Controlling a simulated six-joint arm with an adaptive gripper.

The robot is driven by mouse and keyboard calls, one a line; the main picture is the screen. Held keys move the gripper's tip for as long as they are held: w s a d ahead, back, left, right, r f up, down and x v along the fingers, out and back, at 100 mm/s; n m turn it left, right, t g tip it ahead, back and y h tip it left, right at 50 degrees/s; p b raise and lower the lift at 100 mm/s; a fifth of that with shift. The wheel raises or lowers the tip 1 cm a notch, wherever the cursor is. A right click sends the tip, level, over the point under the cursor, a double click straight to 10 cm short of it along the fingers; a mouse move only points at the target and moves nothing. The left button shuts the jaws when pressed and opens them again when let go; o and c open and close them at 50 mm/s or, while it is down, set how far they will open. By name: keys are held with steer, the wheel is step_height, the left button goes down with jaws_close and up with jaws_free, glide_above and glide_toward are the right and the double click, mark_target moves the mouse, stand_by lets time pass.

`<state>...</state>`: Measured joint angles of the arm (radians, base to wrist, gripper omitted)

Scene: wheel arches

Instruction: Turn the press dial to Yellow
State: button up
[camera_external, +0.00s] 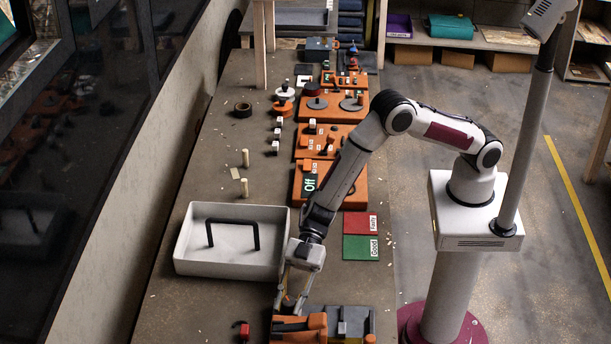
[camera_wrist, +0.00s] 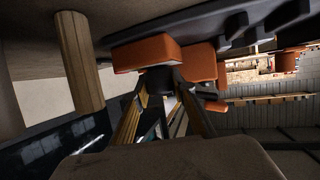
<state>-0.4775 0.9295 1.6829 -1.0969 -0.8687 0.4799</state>
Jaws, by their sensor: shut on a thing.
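The press (camera_external: 310,327), orange and dark grey, stands at the near end of the bench and is cut off by the frame's lower edge. My gripper (camera_external: 289,306) points down at its left end. In the wrist view, my gripper's fingers (camera_wrist: 160,96) are closed around a small dark knob (camera_wrist: 158,79), which appears to be the press dial, in front of an orange block (camera_wrist: 147,53). The dial's colour marks and pointer cannot be made out in either view.
A white tray (camera_external: 190,264) with a black handle (camera_external: 232,225) stands left of my arm. Red (camera_external: 357,224) and green (camera_external: 356,248) pads lie right of it. Orange stations (camera_external: 347,187) line the bench behind. A small red item (camera_external: 245,332) lies left of the press.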

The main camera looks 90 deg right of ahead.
steer(key=shift+c, duration=0.2)
steer(key=o, duration=1.1)
steer(key=shift+d, duration=0.15)
steer(key=shift+v, duration=5.95)
steer(key=shift+r, duration=0.15)
